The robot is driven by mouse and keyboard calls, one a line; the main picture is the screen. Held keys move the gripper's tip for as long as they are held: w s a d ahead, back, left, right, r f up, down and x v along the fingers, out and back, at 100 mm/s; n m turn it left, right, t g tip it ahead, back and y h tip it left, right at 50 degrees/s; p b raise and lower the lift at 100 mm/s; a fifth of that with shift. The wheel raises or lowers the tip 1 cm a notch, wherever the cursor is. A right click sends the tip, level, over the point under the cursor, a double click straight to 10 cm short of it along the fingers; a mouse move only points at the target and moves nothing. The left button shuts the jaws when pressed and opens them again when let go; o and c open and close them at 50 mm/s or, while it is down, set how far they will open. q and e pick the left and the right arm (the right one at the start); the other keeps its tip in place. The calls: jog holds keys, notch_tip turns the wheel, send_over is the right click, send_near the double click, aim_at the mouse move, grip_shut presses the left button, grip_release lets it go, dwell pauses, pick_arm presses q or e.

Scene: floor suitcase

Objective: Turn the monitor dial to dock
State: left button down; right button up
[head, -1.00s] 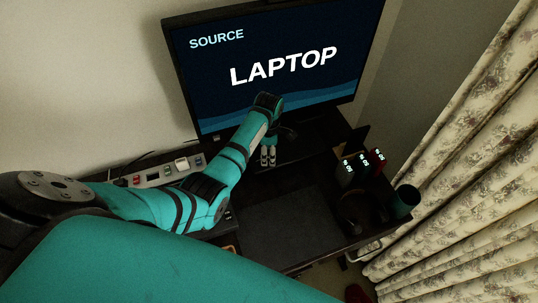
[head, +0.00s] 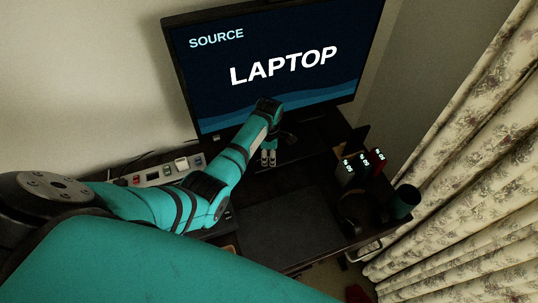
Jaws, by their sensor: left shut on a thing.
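The monitor (head: 275,70) stands at the back of the dark desk, and its lit screen reads "SOURCE" and "LAPTOP". My left arm reaches in from the left across the desk. My left gripper (head: 268,158) points down just in front of the monitor's lower edge, its light fingertips close together. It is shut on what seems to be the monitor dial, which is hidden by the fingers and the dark. My right gripper is not in view.
A power strip (head: 152,176) lies along the wall at the left. Several small devices with lit displays (head: 364,161) and a dark teal cup (head: 405,201) stand at the desk's right. A dark mat (head: 290,222) covers the front middle. A floral curtain (head: 470,160) hangs at the right.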

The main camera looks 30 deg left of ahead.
pick_arm(q)
jog(key=shift+m, duration=0.3)
jog(key=shift+r+m+p, duration=0.1)
jog(key=shift+m+p, duration=0.7)
jog(key=shift+p, duration=0.05)
jog(key=m+p, duration=0.1)
jog(key=m, duration=0.2)
jog(key=shift+m+p, duration=0.3)
jog(key=shift+p, duration=0.05)
jog(key=m+p, duration=0.1)
jog(key=m, duration=0.2)
jog(key=shift+m, duration=0.3)
jog(key=shift+m+p, duration=0.55)
jog(key=shift+m, duration=1.75)
jog(key=c, duration=1)
grip_release()
